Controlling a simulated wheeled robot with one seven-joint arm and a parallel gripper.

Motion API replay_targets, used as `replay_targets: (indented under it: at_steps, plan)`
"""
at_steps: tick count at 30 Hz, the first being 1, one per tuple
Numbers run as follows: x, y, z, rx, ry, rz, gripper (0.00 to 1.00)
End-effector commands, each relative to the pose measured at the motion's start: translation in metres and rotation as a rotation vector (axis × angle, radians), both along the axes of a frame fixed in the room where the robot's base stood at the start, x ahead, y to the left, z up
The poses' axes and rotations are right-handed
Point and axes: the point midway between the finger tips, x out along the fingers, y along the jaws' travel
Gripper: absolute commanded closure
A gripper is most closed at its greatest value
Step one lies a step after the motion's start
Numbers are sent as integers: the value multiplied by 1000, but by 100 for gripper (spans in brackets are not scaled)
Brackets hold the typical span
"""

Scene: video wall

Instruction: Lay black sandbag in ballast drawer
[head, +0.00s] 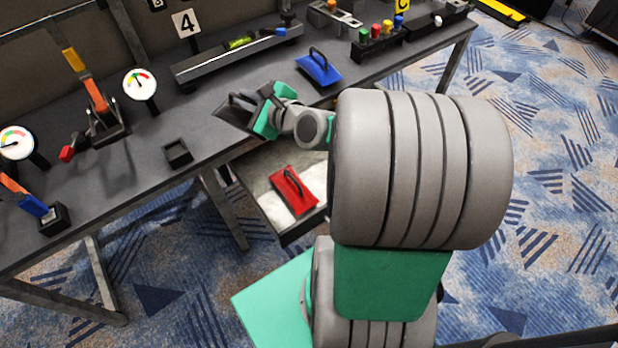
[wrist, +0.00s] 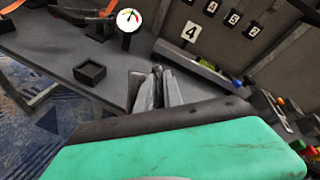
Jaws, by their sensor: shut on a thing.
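The black sandbag (head: 234,113) is at the front edge of the workbench, above the left part of the drawer. My gripper (head: 257,107) is at the bag's right end, shut on its handle. I cannot tell whether the bag touches the bench top or hangs just above it. In the wrist view my gripper's fingers (wrist: 160,90) are close together; the bag is hard to make out there. The ballast drawer (head: 283,232) is pulled out below the bench, with a pale inside. A red sandbag (head: 293,191) lies in it. My arm hides the drawer's right part.
A blue sandbag (head: 319,69) lies on the bench (head: 215,140), behind and right of my gripper. A small black open box (head: 178,152) sits left near the front edge. A level on a long rail (head: 240,50) and a gauge (head: 140,84) stand farther back.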

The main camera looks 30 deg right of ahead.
Motion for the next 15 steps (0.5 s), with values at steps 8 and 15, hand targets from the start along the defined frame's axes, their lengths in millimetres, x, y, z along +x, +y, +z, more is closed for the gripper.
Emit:
replay_targets:
  at_steps: [8, 15]
  plan:
    - [-53, -80, -72, 11, -13, -182, 100]
    - [-106, -126, -126, 9, -10, -330, 100]
